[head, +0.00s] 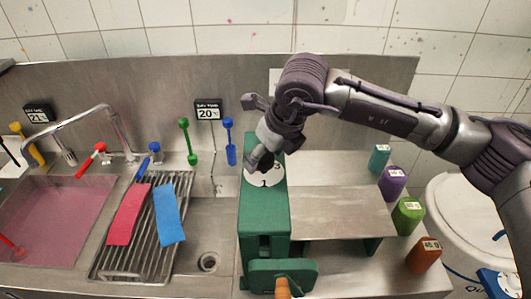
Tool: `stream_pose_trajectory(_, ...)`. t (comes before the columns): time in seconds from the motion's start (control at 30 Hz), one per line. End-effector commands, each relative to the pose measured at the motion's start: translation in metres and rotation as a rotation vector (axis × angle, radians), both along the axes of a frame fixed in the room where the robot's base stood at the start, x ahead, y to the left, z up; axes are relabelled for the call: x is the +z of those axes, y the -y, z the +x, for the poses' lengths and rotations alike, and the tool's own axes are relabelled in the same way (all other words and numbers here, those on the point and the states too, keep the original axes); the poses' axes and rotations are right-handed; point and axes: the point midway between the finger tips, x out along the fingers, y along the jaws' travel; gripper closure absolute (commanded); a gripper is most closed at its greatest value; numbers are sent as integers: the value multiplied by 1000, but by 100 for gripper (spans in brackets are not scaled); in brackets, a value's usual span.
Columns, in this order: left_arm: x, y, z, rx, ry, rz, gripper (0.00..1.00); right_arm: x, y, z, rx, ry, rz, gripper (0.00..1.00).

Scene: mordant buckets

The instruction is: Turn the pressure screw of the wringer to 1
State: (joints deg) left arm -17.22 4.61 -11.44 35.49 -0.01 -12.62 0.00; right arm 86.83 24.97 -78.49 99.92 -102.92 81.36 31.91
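The green wringer (264,212) stands in the middle of the counter. On its top is a white round dial (264,178) with the numbers 1 and 3 showing; the 1 is on the near side. A dark knob, seemingly the pressure screw (266,160), sits at the dial's far part and is partly hidden by my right gripper. My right gripper (253,134) hangs over the wringer's top, its two fingers spread apart. The lower finger is close to the knob; I cannot tell whether it touches. My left gripper is not in view.
A sink of pink liquid (50,225) and a drying rack (105,262) with pink and blue cloths are at left. Teal, purple, green and brown bottles (424,254) stand at right. A wringer crank (283,288) juts out in front. A white bucket (455,225) is at far right.

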Motion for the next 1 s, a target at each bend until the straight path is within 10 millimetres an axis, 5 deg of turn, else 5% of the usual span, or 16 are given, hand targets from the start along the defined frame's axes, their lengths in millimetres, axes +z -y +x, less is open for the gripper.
stream_pose_trajectory(0.33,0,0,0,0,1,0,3,1,0,0,0,0,0,87)
stream_pose_trajectory(0.67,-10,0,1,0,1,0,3,-2,0,0,44,-1,2,88)
stream_pose_trajectory(1.0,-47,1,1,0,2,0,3,-5,1,2,277,3,4,88)
